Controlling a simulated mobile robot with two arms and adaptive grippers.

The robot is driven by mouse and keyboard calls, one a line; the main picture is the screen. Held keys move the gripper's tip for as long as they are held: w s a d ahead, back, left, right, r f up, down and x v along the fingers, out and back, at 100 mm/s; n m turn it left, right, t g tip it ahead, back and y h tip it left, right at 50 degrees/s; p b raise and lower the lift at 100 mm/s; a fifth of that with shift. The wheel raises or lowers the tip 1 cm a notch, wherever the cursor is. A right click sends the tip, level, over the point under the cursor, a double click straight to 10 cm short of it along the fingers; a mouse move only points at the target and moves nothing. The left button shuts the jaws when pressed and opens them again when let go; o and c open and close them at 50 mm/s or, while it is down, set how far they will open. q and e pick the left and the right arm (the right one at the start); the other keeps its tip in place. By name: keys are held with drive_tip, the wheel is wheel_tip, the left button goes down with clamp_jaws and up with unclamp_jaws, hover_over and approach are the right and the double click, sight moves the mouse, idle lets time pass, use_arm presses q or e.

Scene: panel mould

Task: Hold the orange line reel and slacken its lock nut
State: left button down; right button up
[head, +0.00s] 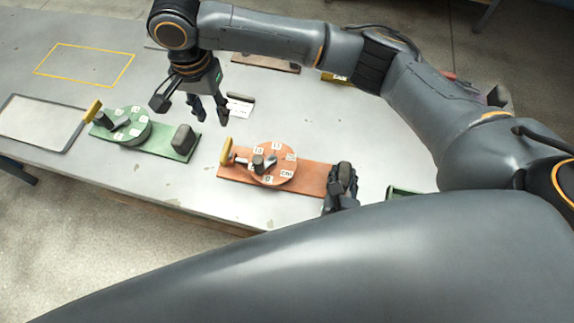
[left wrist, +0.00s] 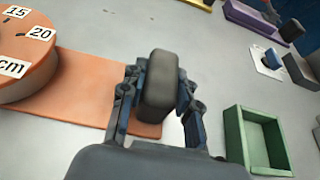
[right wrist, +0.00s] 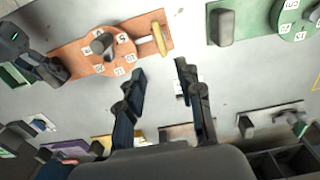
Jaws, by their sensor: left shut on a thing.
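The orange line reel (head: 274,172) sits on an orange board (head: 310,180) on the table. It has white number tags, a dark upright knob (head: 258,163) with a light bar near its middle, and a yellow handle (head: 226,152) at its left. I cannot tell for sure which part is the lock nut. My left gripper (head: 342,185) is shut on the dark grey block (left wrist: 160,85) at the board's right end; its fingers lie on both sides of the block. My right gripper (head: 208,113) is open and empty above the table behind the reel; its spread fingers show in the right wrist view (right wrist: 160,75).
A green reel (head: 133,134) on a green board with its own block stands to the left. A green open box (left wrist: 262,140) is beside my left gripper. A framed grey tray (head: 38,120) and a yellow outline (head: 85,64) lie further left. Other boards stand at the back.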

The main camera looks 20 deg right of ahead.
sight(225, 148)
idle(0.4)
wheel_tip(225, 148, down, 14)
drive_tip(key=shift+f, duration=0.1)
idle(0.6)
clamp_jaws()
